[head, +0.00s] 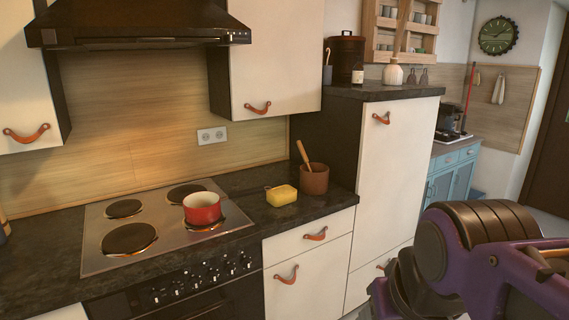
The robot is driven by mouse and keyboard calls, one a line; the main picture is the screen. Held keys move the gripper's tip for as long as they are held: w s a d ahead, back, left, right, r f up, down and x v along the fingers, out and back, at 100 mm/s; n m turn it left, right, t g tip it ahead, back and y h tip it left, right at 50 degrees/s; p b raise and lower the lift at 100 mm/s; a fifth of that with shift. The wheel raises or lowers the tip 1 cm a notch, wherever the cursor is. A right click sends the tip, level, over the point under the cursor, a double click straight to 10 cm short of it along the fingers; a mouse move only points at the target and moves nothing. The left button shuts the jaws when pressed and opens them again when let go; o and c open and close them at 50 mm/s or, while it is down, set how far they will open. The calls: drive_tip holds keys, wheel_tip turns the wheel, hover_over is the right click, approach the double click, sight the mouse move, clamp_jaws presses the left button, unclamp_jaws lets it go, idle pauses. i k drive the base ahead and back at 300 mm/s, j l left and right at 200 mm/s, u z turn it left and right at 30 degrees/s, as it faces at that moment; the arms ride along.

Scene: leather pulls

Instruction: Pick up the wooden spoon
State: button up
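A wooden spoon (303,154) leans in a brown cylindrical pot (314,181) on the dark counter, right of the stove. Its light wooden handle sticks up and tilts to the left. Its lower end is hidden inside the pot. My arm shows at the lower right, in front of the tall cabinet and well away from the spoon. My gripper is not in view.
A red saucepan (202,208) stands on the stove (160,256). The range hood (136,24) and upper cabinet (275,55) hang above. A tall cabinet (387,170) stands close on the right.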

sight(303, 154)
drive_tip(key=i+l+u, duration=0.2)
drive_tip(key=i+l, duration=0.2)
drive_tip(key=i+l+u, duration=0.25)
drive_tip(key=i+l, duration=0.2)
drive_tip(key=i+l+u, duration=0.2)
drive_tip(key=i+l, duration=0.35)
drive_tip(key=i+l+u, duration=0.2)
drive_tip(key=i+l, duration=0.15)
drive_tip(key=l, duration=0.3)
